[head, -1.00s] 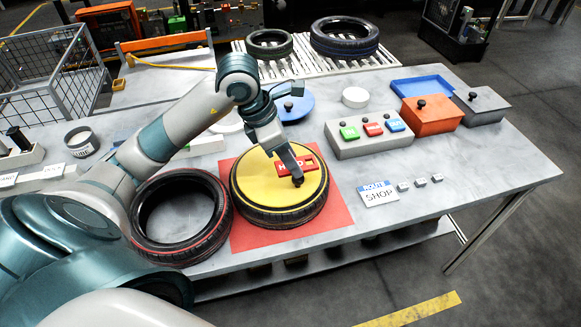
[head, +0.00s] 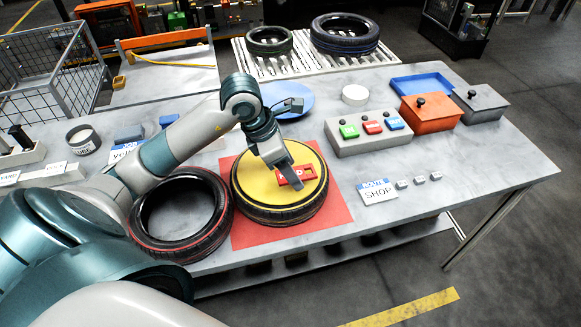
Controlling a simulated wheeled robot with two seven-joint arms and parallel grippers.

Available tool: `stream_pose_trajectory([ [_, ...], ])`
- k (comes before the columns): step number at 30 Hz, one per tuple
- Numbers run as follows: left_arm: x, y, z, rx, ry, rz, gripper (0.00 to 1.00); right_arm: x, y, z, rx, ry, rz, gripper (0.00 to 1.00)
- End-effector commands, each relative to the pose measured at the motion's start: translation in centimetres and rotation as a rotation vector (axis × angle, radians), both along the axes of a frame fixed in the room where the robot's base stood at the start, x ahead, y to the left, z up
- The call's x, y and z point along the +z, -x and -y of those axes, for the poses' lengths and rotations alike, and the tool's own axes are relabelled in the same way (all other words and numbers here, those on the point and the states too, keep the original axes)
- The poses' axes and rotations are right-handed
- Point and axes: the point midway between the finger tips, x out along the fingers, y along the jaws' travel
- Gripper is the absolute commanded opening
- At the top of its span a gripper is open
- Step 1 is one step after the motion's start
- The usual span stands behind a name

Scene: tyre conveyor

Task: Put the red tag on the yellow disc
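The yellow disc (head: 254,190) lies flat on a tyre (head: 281,217) that rests on a red square mat (head: 339,212). My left gripper (head: 293,184) reaches down over the right part of the disc. It appears shut on a small red tag (head: 308,173) with white lettering. The fingers cover part of the tag, and I cannot tell whether its underside touches the disc. My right gripper is not in view.
A red-striped tyre (head: 145,229) lies left of the mat. A grey block (head: 345,148) holds green, red and blue pieces. A white route card (head: 378,192) and orange box (head: 431,112) stand to the right.

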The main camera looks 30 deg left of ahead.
Motion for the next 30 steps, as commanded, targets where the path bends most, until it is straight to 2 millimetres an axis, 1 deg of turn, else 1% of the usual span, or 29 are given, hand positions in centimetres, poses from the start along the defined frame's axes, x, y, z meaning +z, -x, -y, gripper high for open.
stream_pose_trajectory([
  [9,0.1,0.0,0.0,0.000,0.000,0.000,0.54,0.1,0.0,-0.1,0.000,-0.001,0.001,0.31],
  [14,0.5,0.0,0.0,0.000,0.001,-0.001,0.54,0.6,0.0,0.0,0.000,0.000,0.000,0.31],
  [16,0.8,0.1,-0.3,0.001,-0.001,0.003,0.54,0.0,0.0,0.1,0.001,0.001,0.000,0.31],
  [20,2.3,0.6,-0.7,0.000,-0.003,0.005,0.54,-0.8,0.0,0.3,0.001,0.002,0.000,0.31],
  [30,7.8,2.3,-2.2,0.001,-0.002,0.006,0.54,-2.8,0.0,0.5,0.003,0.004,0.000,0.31],
])
